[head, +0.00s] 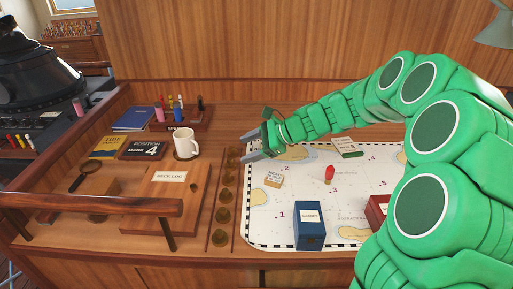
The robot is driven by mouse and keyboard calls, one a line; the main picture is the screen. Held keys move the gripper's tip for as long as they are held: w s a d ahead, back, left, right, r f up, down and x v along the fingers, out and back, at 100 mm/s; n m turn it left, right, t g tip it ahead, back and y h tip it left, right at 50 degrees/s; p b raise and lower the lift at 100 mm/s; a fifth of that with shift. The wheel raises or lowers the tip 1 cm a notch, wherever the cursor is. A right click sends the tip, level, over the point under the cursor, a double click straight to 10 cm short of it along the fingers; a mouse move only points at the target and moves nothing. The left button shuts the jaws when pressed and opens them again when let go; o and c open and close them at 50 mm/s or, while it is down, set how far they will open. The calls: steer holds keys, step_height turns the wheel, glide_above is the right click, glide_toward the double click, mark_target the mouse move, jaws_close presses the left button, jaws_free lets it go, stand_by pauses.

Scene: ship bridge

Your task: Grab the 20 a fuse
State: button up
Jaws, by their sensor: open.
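I cannot make out which thing is the 20 A fuse; no rating can be read. Small coloured cylinders (178,103) stand in a wooden rack (192,125) at the back of the desk, with pink, blue and red among them. A red upright piece (329,175) stands on the white chart. My gripper (247,147) is open and appears empty. It is over the chart's upper left edge, to the right of the white mug and to the right of and nearer than the rack.
A white mug (185,143), a deck log box (166,203) and a row of brass knobs (224,194) lie left of the chart (290,222). A blue box (310,226) stands on the chart. A wooden rail (90,204) crosses the front left.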

mark_target(257, 147)
steer(key=w+d+f+m+t, duration=0.1)
steer(key=w+d+f+m, duration=0.1)
steer(key=w, duration=0.3)
steer(key=w+d+f+m+t, duration=0.2)
steer(key=w+f+m, duration=0.1)
steer(key=w, duration=0.2)
steer(key=w+d+f+m+t, duration=0.1)
steer(key=w+d+f+m, duration=0.2)
steer(key=w, duration=0.2)
steer(key=shift+w+f+m, duration=0.15)
steer(key=shift+w+m, duration=0.15)
steer(key=shift+t+y, duration=0.3)
steer(key=shift+s+x, duration=0.15)
steer(key=shift+x, duration=1.8)
steer(key=shift+s+x, duration=0.15)
steer(key=shift+x, duration=1.8)
steer(key=shift+a+f, duration=0.1)
steer(key=shift+f, duration=0.05)
steer(key=c, duration=1)
steer(key=shift+c, duration=0.2)
